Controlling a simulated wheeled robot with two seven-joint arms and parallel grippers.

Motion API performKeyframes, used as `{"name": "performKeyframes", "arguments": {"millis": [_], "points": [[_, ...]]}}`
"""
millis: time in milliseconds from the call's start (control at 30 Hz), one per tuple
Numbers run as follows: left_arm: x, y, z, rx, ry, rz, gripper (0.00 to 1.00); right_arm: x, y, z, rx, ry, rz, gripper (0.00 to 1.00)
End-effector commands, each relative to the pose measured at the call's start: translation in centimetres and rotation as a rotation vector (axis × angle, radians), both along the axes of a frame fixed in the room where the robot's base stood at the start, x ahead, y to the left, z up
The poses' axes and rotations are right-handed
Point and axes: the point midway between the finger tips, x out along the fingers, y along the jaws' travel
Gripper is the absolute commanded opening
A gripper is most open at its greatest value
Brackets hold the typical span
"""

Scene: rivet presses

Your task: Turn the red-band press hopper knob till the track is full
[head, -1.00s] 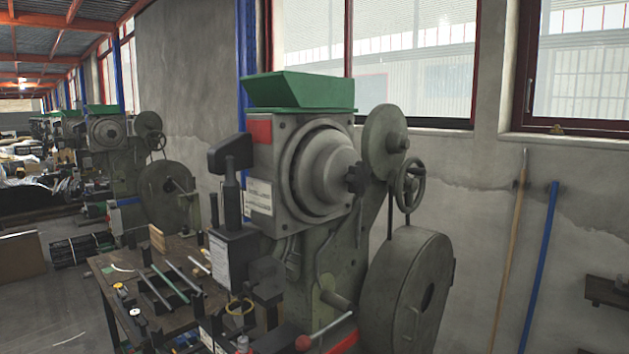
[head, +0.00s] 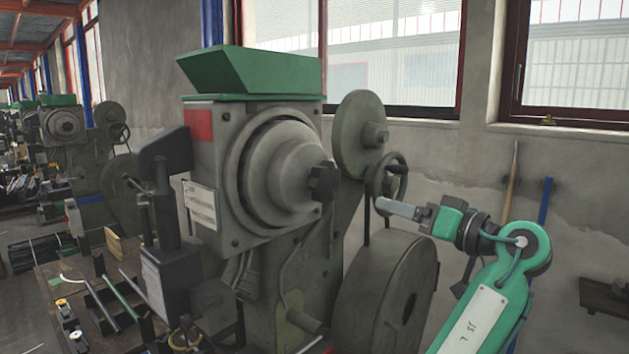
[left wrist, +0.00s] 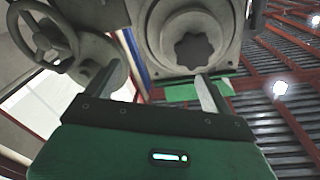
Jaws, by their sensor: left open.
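The red-band press (head: 225,150) stands in the middle of the head view, with a red patch (head: 198,125) at its upper left. A green hopper (head: 255,72) sits on top. The dark lobed knob (head: 322,182) is at the centre of the round grey housing; it also shows in the left wrist view (left wrist: 194,49). My left gripper (head: 382,205) is right of the knob, apart from it, in front of the handwheel. In the left wrist view its fingers (left wrist: 157,74) are spread and empty, with the knob beyond them. I cannot make out the track's fill. My right gripper is not in view.
A handwheel (head: 388,178) and a large grey drum (head: 385,295) are at the press's right side. A dark upright head (head: 165,160) juts out at its left. A workbench (head: 45,285) with rods and another press (head: 65,150) lie farther left.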

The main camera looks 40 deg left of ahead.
Motion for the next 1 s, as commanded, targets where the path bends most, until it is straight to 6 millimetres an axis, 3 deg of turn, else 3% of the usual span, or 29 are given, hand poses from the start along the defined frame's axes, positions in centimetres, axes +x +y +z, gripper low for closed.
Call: {"name": "performKeyframes", "arguments": {"millis": [33,100,233,367,567,800,1000], "points": [[-1.7,-0.1,1.7,-0.021,-0.056,0.033,0.85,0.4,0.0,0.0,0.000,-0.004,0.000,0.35],[-3.3,-0.1,3.1,-0.042,-0.108,0.069,0.85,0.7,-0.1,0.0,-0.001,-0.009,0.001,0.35],[-4.6,0.3,4.1,-0.060,-0.149,0.099,0.85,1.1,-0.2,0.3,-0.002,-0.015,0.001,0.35],[-4.6,1.8,4.2,-0.059,-0.150,0.103,0.85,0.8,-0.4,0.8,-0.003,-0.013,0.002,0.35],[-4.3,6.0,4.4,-0.057,-0.148,0.105,0.85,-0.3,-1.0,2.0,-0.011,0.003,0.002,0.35],[-3.9,10.7,4.3,-0.057,-0.145,0.102,0.85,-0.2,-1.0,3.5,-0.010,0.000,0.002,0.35],[-3.6,13.0,4.1,-0.058,-0.146,0.100,0.85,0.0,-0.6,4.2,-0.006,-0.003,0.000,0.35]]}}
